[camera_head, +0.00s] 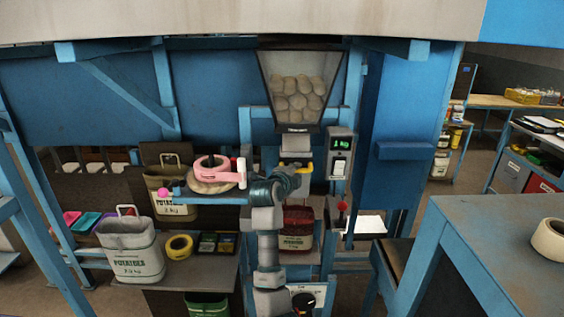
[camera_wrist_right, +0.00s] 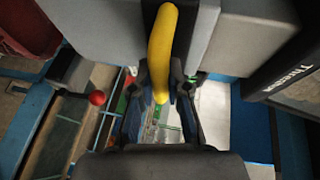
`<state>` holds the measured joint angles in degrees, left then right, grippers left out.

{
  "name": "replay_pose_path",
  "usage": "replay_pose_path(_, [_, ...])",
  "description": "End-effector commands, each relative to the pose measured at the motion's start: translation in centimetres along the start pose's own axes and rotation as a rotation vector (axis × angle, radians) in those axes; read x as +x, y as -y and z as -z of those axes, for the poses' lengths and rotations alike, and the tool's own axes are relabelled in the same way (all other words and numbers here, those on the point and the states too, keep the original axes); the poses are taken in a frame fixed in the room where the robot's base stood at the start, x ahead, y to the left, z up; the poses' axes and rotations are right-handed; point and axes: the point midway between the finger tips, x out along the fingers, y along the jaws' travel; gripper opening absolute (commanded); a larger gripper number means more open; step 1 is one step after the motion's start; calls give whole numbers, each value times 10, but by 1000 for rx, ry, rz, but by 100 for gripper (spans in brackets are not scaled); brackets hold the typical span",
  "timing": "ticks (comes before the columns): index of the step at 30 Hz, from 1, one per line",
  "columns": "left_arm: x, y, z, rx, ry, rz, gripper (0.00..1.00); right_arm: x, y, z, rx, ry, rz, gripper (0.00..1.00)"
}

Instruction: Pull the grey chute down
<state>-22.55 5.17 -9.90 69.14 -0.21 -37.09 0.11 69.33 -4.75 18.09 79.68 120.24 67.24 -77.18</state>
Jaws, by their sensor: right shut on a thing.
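The grey chute (camera_head: 298,142) hangs under the hopper of pale potatoes (camera_head: 297,92). A yellow handle (camera_head: 296,165) shows at its lower part. My right gripper (camera_head: 289,172) is at this handle, its arm rising from below. In the right wrist view, the yellow handle (camera_wrist_right: 162,50) runs down between the two dark fingers of the gripper (camera_wrist_right: 161,105), which is shut on it. The grey chute body (camera_wrist_right: 245,35) fills the top of that view. My left gripper is not in view.
A control box (camera_head: 341,153) with a green display is right of the chute. A red-knobbed lever (camera_head: 342,207) stands below it. A red sack (camera_head: 297,228) is below the chute. A blue table (camera_head: 490,255) is at right.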

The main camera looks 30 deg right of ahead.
Motion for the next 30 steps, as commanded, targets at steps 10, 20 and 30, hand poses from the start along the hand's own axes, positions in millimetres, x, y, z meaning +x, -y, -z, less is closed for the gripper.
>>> replay_pose_path(10, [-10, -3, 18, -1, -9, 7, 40, 22, -79, -1, 1, 5, -7, 0])
replay_pose_path(20, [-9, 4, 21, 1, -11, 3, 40, 24, -102, -5, 0, 0, -4, 0])
replay_pose_path(30, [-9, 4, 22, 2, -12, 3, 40, 23, -106, -6, -3, 1, -12, 27])
